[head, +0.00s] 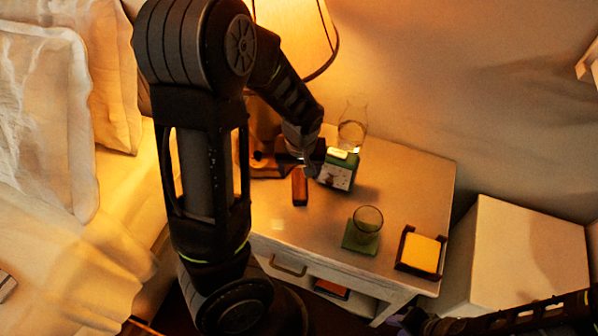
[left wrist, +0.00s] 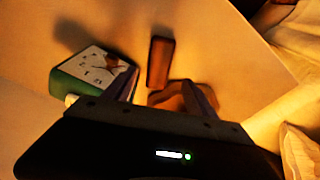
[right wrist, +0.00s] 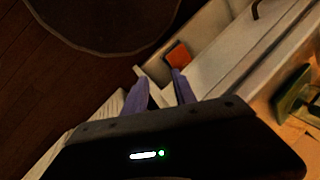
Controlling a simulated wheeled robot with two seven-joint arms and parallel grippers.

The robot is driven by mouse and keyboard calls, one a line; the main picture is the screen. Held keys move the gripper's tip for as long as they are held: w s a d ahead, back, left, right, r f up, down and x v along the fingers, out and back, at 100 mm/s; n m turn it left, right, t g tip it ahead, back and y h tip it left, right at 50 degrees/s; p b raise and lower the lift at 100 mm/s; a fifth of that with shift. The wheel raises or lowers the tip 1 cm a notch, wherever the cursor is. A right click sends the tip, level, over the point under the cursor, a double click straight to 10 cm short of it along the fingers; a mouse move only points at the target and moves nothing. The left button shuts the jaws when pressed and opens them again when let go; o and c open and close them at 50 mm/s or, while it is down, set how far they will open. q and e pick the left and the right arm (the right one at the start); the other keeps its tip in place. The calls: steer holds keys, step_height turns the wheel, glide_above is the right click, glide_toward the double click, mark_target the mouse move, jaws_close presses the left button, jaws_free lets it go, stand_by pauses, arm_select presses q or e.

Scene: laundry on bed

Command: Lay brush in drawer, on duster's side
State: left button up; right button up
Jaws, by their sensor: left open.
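A small reddish-brown block (head: 300,186), perhaps the brush, lies on the nightstand; it also shows in the left wrist view (left wrist: 160,62). The drawer (right wrist: 208,32) at the nightstand's front holds an orange item (right wrist: 178,55), also visible in the head view (head: 332,289). I cannot make out a duster. My right gripper (right wrist: 162,82) is open and empty beside the drawer.
A green clock (head: 337,170) stands right beside my left gripper, with a lamp (head: 295,35) and a glass vase (head: 352,125) behind. A glass (head: 368,218) on a green coaster (head: 358,242) and a tray with yellow notes (head: 420,253) stand to the right. A white box (head: 530,255) adjoins.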

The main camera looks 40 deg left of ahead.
mark_target(300, 184)
arm_select(q)
steer(key=shift+w+n, duration=0.15)
steer(key=shift+n, duration=0.15)
steer(key=shift+d, duration=0.15)
steer(key=shift+f, duration=0.45)
steer(key=shift+w+a+f, duration=0.1)
steer(key=shift+f, duration=0.35)
steer(key=shift+w+a+f, duration=0.1)
steer(key=shift+f, duration=0.3)
steer(key=shift+s+f, duration=0.1)
steer(key=shift+f, duration=0.2)
steer(key=f, duration=0.4)
steer(key=shift+w+a+f, duration=0.2)
steer(key=shift+a+f, duration=0.1)
